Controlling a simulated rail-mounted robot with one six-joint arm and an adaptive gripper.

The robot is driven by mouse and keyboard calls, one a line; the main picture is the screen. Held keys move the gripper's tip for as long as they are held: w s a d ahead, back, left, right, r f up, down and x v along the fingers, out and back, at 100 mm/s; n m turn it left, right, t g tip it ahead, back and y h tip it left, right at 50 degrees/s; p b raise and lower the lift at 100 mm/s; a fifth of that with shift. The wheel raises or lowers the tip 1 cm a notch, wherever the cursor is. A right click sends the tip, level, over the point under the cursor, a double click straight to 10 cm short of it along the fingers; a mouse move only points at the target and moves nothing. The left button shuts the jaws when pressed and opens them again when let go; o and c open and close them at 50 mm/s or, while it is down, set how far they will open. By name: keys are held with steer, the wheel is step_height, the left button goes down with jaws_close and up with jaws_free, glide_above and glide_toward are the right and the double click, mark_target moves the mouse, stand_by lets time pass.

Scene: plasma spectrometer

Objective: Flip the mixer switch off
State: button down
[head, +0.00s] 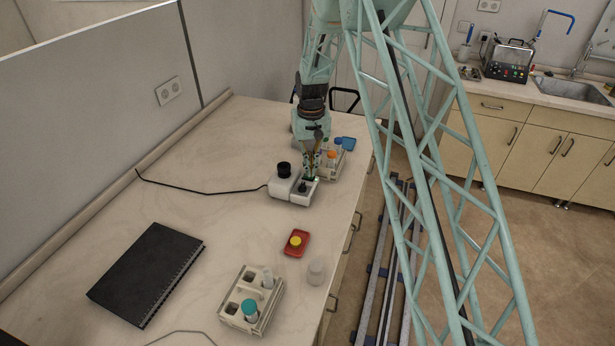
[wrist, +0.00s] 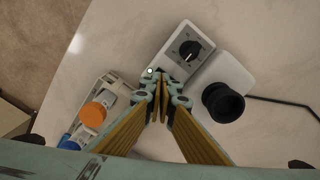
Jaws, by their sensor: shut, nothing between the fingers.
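The mixer (head: 292,188) is a white box with a black cup on top, standing on the bench near its right edge. In the wrist view the mixer (wrist: 222,68) shows a black dial (wrist: 189,50) on its control panel and the black cup (wrist: 222,102) on its body. A small light-coloured round spot (wrist: 150,72) shows at the panel's near-left corner. My gripper (head: 309,178) is shut and empty, with its fingertips at the panel end of the mixer. In the wrist view my gripper (wrist: 160,78) covers that edge, so the switch and any contact are hidden.
A rack (head: 333,160) with orange- and blue-capped tubes stands close behind my gripper. A second rack (head: 250,300), a red dish (head: 296,243) and a black notebook (head: 147,272) lie toward the front. A black cable (head: 200,192) runs left from the mixer. The bench middle is clear.

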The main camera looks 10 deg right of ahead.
steer(key=shift+f+b, duration=0.35)
steer(key=shift+f, duration=0.25)
stand_by(0.7)
steer(key=shift+r, duration=0.2)
steer(key=shift+r+p, duration=1.1)
steer(key=shift+r, duration=2.25)
